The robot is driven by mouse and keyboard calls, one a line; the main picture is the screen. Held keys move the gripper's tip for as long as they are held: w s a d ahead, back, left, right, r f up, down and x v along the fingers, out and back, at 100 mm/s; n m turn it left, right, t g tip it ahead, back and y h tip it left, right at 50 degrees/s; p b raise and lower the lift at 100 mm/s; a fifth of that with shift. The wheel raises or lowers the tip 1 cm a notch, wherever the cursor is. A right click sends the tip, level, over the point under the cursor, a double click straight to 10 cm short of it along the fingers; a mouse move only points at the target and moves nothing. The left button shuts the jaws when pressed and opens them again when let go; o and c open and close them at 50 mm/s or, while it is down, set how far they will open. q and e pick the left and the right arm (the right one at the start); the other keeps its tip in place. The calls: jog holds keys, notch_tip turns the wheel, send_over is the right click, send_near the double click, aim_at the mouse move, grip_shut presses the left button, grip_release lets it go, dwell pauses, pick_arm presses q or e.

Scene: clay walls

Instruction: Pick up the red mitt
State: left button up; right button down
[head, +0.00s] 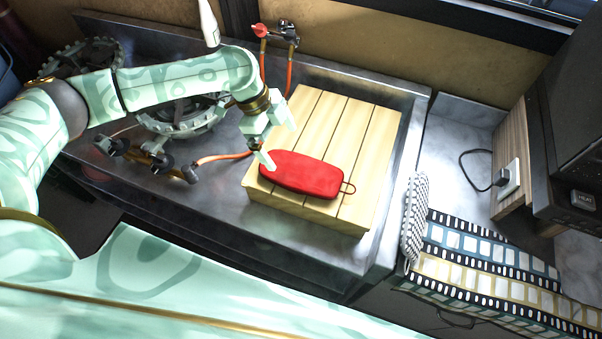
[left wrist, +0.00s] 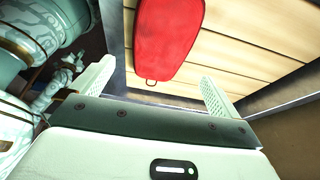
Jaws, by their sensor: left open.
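The red mitt (head: 302,173) lies flat on a slatted light wooden board (head: 372,135), with a small loop at its right end. It also shows in the left wrist view (left wrist: 168,38), its loop end toward my gripper and its far end cut off by the top edge. My left gripper (head: 280,142) is open and empty near the mitt's left end in the head view. In the left wrist view its two fingers (left wrist: 157,80) are spread apart with nothing between them. I cannot tell the exact height of the fingertips over the board. My right gripper is not in view.
The board sits in a metal basin (head: 215,200) with raised rims. Dark gear-like parts (head: 183,118) and an orange hose (head: 222,158) lie left of it. A film-patterned cloth (head: 490,270) and a checked roll (head: 415,220) lie right. A white bottle (head: 209,22) stands behind my arm.

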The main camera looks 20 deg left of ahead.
aim_at(298, 169)
pick_arm(q)
jog(key=b+x, duration=0.2)
jog(key=x, duration=0.8)
jog(key=shift+w+d+f, duration=0.2)
jog(key=shift+d+f, duration=0.1)
jog(key=shift+d, duration=0.05)
jog(key=shift+r, duration=0.1)
jog(key=c, duration=0.7)
